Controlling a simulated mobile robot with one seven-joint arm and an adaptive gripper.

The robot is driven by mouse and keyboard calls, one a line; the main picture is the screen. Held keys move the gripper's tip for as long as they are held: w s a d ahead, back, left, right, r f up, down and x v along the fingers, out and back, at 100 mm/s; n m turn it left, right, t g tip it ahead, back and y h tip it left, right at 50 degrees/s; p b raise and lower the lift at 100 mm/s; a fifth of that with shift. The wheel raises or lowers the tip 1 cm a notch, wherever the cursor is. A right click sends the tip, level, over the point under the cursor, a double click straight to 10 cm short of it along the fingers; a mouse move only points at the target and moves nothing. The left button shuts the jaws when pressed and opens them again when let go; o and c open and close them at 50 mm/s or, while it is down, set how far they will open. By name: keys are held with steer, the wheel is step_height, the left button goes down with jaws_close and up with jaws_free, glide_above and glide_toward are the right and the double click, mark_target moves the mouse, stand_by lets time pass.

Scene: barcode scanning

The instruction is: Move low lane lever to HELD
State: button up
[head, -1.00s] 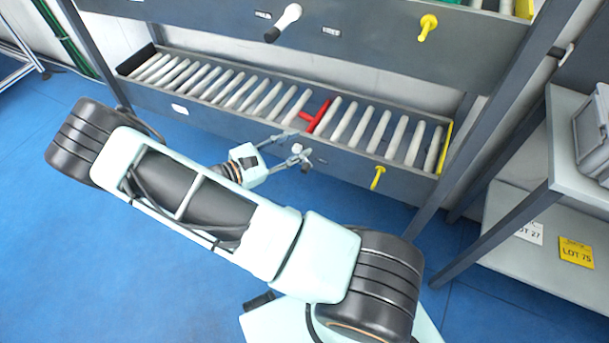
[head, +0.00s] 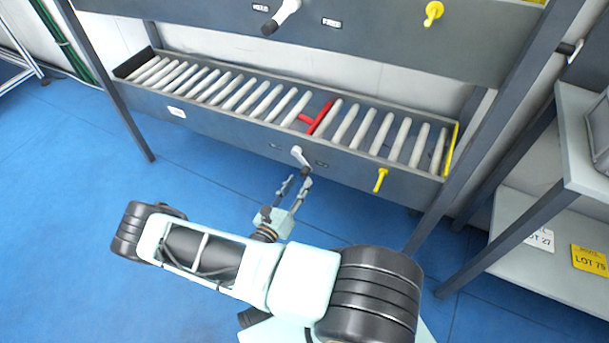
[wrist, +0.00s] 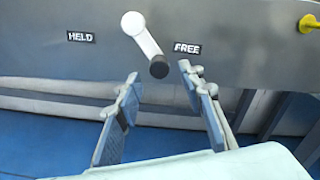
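The low lane lever (head: 299,156) is a short white handle with a dark knob on the front rail of the lower roller lane. In the wrist view the lever (wrist: 143,36) hangs down and tilts right, its knob on the FREE side. The HELD label (wrist: 81,37) is left of its pivot and the FREE label (wrist: 187,48) is right of it. My gripper (wrist: 160,84) is open and empty, below the rail, with the knob just beyond the gap between its fingertips. In the head view my gripper (head: 297,182) points up at the lever; contact cannot be told.
A red stop bar (head: 320,118) lies across the rollers. A yellow knob (head: 380,180) sticks out right of the lever. The upper lane has another white lever (head: 282,16) and a yellow knob (head: 433,13). A grey shelf (head: 580,140) stands at right. Blue floor is clear at left.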

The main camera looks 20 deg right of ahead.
mark_target(303, 176)
steer(key=x, duration=0.4)
steer(key=shift+w+d+b, duration=0.3)
steer(key=shift+b, duration=0.05)
jaws_close()
